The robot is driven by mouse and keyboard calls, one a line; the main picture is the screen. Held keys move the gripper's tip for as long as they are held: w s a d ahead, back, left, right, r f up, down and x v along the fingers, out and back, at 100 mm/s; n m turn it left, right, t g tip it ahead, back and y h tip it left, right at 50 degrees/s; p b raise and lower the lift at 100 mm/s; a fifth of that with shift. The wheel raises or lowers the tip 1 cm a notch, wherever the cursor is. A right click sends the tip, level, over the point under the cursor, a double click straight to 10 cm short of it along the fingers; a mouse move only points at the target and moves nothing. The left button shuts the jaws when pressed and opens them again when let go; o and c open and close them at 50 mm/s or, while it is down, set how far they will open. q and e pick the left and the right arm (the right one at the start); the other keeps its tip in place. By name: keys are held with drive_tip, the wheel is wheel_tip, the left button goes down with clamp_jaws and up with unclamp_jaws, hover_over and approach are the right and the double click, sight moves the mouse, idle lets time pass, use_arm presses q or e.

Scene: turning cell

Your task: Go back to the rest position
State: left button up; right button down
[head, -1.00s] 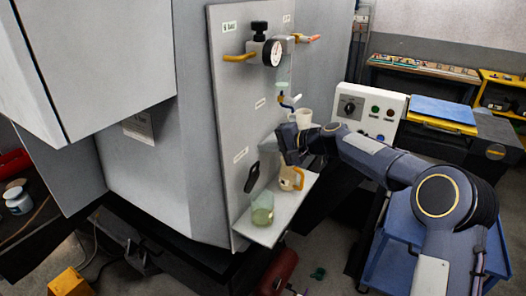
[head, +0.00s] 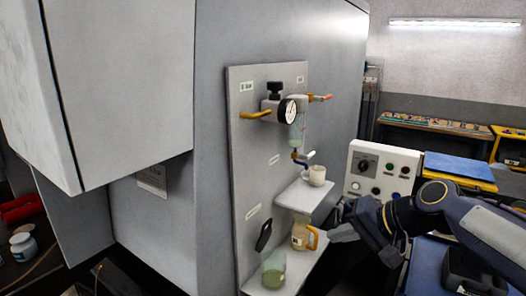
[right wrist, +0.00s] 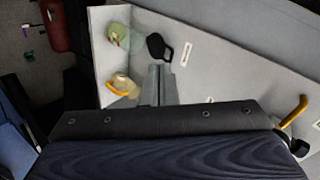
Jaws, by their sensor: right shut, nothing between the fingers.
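My right gripper (head: 343,222) is shut and empty. It is to the right of the shelves of the grey wall panel (head: 245,155), apart from them in the head view. In the right wrist view its closed fingers (right wrist: 160,85) show in front of the panel. A white cup (head: 317,176) stands upright on the upper shelf (head: 300,198). A jug with an orange handle (head: 300,232) and a green-tinted container (head: 274,268) stand on the lower shelf (head: 302,266). My left gripper is not in view.
A pressure gauge (head: 288,111) with valves sits high on the panel. A control box (head: 384,168) with a knob and buttons stands behind my right arm, beside a blue-topped case (head: 458,168). A white jar (head: 23,246) is at the far left.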

drive_tip(key=s+d+f+n+h, duration=0.1)
drive_tip(key=s+d+f+h, duration=0.1)
drive_tip(key=s+f, duration=0.5)
drive_tip(key=s+d+f+n+h, duration=0.1)
drive_tip(key=s+f, duration=0.6)
drive_tip(key=s, duration=1)
drive_tip(key=shift+s+d+f+n+g+h, duration=0.3)
drive_tip(key=shift+s+d+g+h, duration=0.1)
drive_tip(key=shift+d+h, duration=0.2)
